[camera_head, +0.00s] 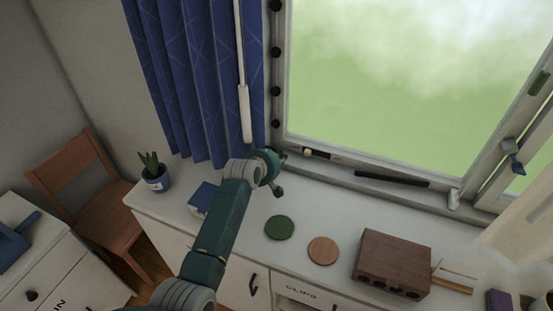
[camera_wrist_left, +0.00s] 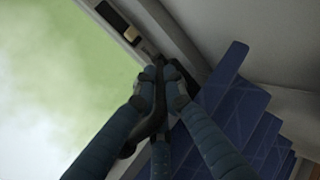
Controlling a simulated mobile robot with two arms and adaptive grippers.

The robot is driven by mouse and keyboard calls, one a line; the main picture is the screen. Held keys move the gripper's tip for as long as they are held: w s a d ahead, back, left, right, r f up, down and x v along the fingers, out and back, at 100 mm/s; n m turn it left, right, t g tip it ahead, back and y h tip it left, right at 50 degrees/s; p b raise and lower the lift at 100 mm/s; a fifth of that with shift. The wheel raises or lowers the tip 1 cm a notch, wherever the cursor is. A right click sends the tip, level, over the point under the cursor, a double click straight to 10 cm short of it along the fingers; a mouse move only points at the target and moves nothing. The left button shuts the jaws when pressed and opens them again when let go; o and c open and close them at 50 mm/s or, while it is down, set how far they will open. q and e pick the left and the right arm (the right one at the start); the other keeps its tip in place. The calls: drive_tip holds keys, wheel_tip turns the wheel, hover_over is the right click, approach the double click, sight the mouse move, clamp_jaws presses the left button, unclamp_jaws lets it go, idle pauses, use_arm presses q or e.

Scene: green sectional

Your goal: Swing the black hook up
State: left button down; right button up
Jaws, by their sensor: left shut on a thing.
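My left gripper (camera_head: 279,158) reaches in from the left to the lower left corner of the window frame, beside the blue curtain. In the left wrist view its fingers (camera_wrist_left: 160,88) are closed around a dark, curved piece, the black hook (camera_wrist_left: 150,126). The hook runs between the fingers and shows partly on the near side. Its mount on the frame is largely hidden by the fingertips. In the head view the gripper covers the hook. My right gripper is not in view.
The blue curtain (camera_head: 205,75) hangs close to the gripper, with a white rod (camera_head: 244,100) before it. On the white counter stand a potted plant (camera_head: 155,178), a green disc (camera_head: 279,228), a tan disc (camera_head: 323,250) and a brown block (camera_head: 394,262). A black bar (camera_head: 391,179) is on the sill.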

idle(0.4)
use_arm(q)
drive_tip(key=c, duration=1.8)
unclamp_jaws()
drive_tip(key=shift+w+d, duration=0.1)
drive_tip(key=shift+d, duration=0.05)
drive_tip(key=shift+f, duration=0.1)
